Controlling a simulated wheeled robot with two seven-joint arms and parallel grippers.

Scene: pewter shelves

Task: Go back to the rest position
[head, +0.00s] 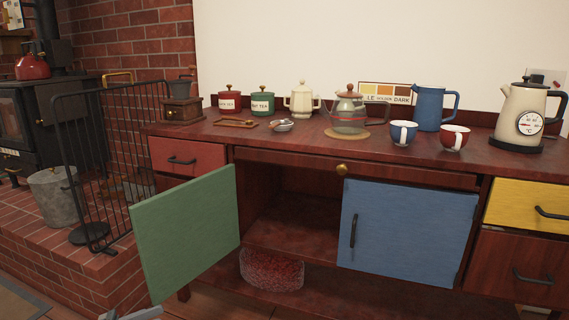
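A small pale grey piece, likely the tip of my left gripper (138,314), shows at the bottom edge in the head view, below the green door (186,232). Most of it is cut off, so I cannot tell whether it is open or shut. It appears apart from the door, and I see nothing held. My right gripper cannot be made out. The green door of the dark red sideboard (265,155) stands open, swung out to the left. The blue door (407,232) is shut. The cupboard behind the green door looks empty where I can see in.
The sideboard top holds several canisters, a glass teapot (348,113), a blue jug (431,107), two cups and a cream kettle (521,115). A reddish woven-looking block (271,270) is low under the cupboard. A black fireguard (108,160) and metal bucket (56,196) stand left.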

